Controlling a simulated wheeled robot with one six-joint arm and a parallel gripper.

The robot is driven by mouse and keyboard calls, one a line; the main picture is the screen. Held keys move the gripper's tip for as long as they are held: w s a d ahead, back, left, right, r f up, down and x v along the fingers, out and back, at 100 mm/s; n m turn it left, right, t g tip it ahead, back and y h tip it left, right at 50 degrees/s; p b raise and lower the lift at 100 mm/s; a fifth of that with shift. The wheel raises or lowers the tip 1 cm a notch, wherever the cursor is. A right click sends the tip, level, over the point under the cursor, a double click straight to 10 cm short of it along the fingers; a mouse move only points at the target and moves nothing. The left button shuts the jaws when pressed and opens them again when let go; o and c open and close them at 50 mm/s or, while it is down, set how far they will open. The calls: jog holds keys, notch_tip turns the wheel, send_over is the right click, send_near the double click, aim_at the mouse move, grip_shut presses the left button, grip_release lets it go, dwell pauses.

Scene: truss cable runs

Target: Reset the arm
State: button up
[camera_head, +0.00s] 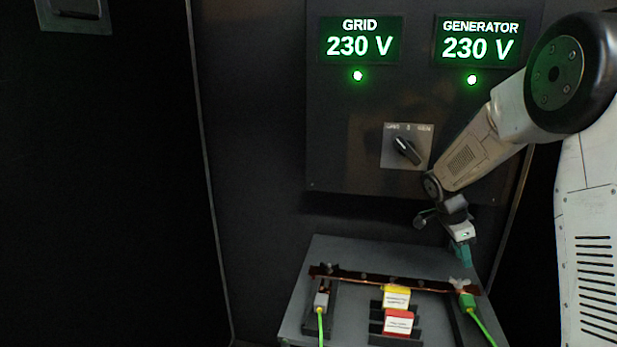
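My arm comes in from the right edge and reaches down and left. My gripper (461,253) points down over the back right part of a grey bench. Teal parts show at its end, small and partly dark; I cannot tell whether they are spread or closed, or whether anything is between them. It appears above the right end of a copper bar (350,278). A green connector with a green cable (468,301) is at that right end, below the gripper in the picture.
The grey bench (345,250) also bears a grey connector (321,300) with a green cable, a yellow-topped label block (396,297) and a red one (398,322). Behind is a panel with a rotary switch (405,149) and lit GRID (359,42) and GENERATOR (479,42) displays, both reading 230 V.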

jog(key=s+a+r+n+t+y, duration=0.1)
jog(key=s+a+r+n, duration=0.4)
jog(key=s, duration=0.6)
jog(key=s+a+r+n+t+y, duration=0.1)
jog(key=s+a+r+n, duration=0.4)
jog(key=s+n, duration=0.3)
jog(key=s+a+r+n+t+y, duration=0.1)
jog(key=s+a+r+n, duration=0.4)
jog(key=s, duration=1.1)
jog(key=shift+s+a+r+n+y, duration=0.15)
jog(key=shift+a+n+y, duration=0.5)
jog(key=shift+a, duration=0.65)
jog(key=shift+d, duration=0.1)
